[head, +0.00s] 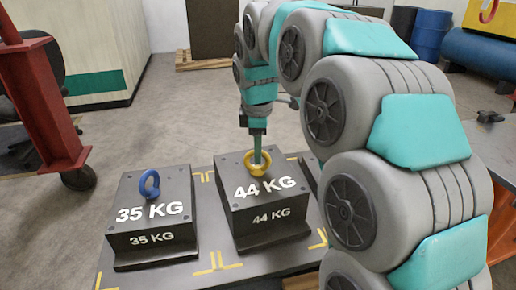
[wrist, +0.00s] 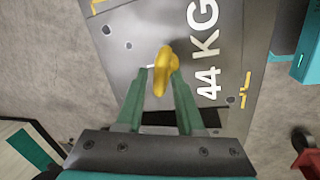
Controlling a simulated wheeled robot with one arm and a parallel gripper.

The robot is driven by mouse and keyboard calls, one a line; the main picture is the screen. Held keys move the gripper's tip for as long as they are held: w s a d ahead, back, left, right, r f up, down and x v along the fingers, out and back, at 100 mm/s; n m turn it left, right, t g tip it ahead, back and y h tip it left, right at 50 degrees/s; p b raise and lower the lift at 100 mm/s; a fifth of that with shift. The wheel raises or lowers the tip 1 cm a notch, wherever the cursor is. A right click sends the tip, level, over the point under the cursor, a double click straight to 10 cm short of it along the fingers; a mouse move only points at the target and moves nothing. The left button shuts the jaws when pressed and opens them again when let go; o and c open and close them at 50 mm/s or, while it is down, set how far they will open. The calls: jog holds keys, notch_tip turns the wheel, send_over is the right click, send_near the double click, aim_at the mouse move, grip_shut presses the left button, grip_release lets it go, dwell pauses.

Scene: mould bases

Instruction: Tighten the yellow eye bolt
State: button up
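The yellow eye bolt (head: 258,163) stands on top of the block marked 44 KG (head: 262,222). In the wrist view its ring (wrist: 162,72) is seen nearly edge-on. My gripper (head: 257,162) points down over the bolt. In the wrist view the green fingertips (wrist: 159,74) are on either side of the ring. A small gap shows at the left finger; the right finger is close to the ring or touching it. The bolt's shank and the contact at its base are hidden.
A second block marked 35 KG (head: 152,217) with a blue eye bolt (head: 149,183) stands to the left on the same grey plate (head: 205,262) with yellow corner marks. A red frame on a caster (head: 45,100) is at far left. Blue barrels (head: 431,35) stand behind.

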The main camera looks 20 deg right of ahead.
grip_shut()
dwell(0.5)
jog(key=m, duration=0.3)
jog(key=shift+m+h+b, duration=0.3)
jog(key=shift+m, duration=0.1)
jog(key=m, duration=0.3)
jog(key=shift+a+m+g+h, duration=0.1)
jog(key=shift+m+g+h, duration=0.2)
jog(key=shift+g, duration=0.1)
jog(key=m, duration=0.3)
jog(key=shift+w+m+g+b, duration=0.1)
jog(key=shift+m+g+b, duration=0.2)
jog(key=shift+b, duration=0.05)
jog(key=shift+a+r+m+g, duration=0.1)
jog(key=shift+m+g, duration=0.3)
jog(key=shift+m, duration=1.7)
